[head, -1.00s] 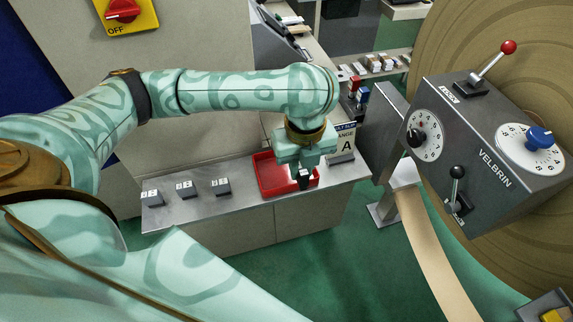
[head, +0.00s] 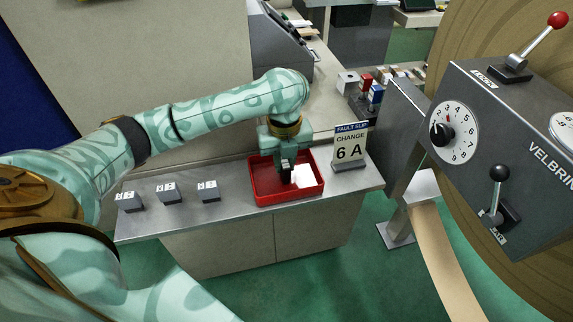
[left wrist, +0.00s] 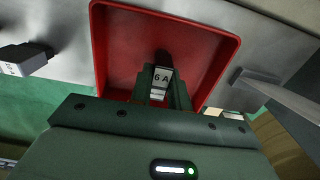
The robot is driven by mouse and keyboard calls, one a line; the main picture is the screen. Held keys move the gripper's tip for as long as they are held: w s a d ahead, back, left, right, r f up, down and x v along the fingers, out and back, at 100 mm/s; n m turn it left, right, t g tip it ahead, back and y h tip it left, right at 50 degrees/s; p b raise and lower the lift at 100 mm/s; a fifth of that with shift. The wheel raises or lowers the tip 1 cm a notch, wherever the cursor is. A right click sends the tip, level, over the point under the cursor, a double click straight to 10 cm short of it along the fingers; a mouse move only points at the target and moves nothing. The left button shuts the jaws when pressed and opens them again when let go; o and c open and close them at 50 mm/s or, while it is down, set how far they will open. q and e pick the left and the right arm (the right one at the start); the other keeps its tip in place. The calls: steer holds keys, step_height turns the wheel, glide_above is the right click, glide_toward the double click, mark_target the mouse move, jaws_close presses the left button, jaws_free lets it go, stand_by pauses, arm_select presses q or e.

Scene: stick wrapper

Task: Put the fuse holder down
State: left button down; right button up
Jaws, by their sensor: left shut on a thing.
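My left gripper (head: 286,177) points down over the red tray (head: 318,189) on the metal bench. In the left wrist view, its fingers (left wrist: 161,90) are shut on a small fuse holder (left wrist: 162,75) labelled 6 A. The holder is over the inside of the tray (left wrist: 98,45); I cannot tell whether it touches the floor. In the head view the holder is mostly hidden by the fingers. A bright white patch shows in the tray just right of the fingers; I cannot tell what it is. My right gripper is not in view.
Several dark blocks with white labels stand left of the tray, one of them nearest it (head: 209,192). A sign reading CHANGE 6 A (head: 350,147) stands right of the tray. A grey machine panel (head: 505,120) with dials and levers is farther right.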

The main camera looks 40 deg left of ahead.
mark_target(285, 163)
arm_select(q)
steer(key=shift+s+r, duration=0.1)
steer(key=shift+r, duration=0.05)
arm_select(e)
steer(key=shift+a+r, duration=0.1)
arm_select(q)
steer(key=c, duration=1.3)
jaws_free()
steer(key=shift+c, duration=0.2)
